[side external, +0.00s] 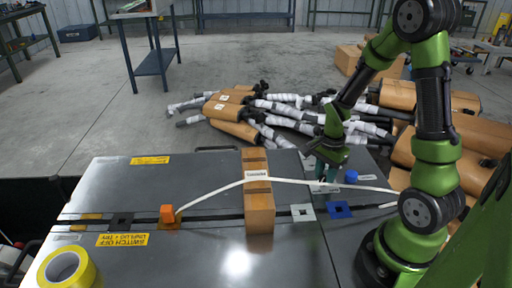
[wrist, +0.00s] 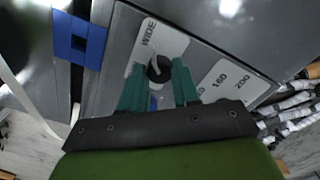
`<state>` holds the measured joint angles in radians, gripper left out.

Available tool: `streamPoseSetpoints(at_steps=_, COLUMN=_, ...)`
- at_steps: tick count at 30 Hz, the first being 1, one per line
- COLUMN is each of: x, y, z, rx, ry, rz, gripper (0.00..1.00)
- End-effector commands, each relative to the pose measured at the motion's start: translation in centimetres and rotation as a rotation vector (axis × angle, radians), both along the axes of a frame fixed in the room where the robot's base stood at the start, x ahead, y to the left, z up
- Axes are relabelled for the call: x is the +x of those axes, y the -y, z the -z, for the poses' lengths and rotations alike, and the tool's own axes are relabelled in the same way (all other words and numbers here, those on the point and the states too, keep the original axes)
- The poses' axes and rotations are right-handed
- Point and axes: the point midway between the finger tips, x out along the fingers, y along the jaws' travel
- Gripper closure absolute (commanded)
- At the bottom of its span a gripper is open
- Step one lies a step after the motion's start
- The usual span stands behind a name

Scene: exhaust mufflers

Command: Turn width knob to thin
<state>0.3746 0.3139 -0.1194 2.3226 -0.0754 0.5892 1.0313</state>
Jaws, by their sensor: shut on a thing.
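The width knob (wrist: 160,68) is a dark round knob on a pale plate marked WIDE (wrist: 150,32) in the wrist view.
A blue knob (side external: 351,176) stands just right of my gripper. A blue square plate (side external: 340,209) lies in front. A cardboard box (side external: 259,212), a white strap (side external: 215,191), an orange block (side external: 167,213) and yellow tape (side external: 48,270) are on the machine. Wrapped mufflers (side external: 285,108) lie behind.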

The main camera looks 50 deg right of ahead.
Motion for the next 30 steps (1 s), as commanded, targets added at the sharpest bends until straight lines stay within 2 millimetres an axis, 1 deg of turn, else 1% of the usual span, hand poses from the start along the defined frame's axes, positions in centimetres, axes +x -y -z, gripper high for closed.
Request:
streamPoseSetpoints(at_steps=8, x=0.01, y=-0.03, z=-0.06, rx=0.001, ry=0.0, rz=-0.192, gripper=0.99)
streamPoseSetpoints(at_steps=30, x=0.0, y=-0.03, z=-0.1, rx=0.001, ry=0.0, rz=-0.893, gripper=0.99)
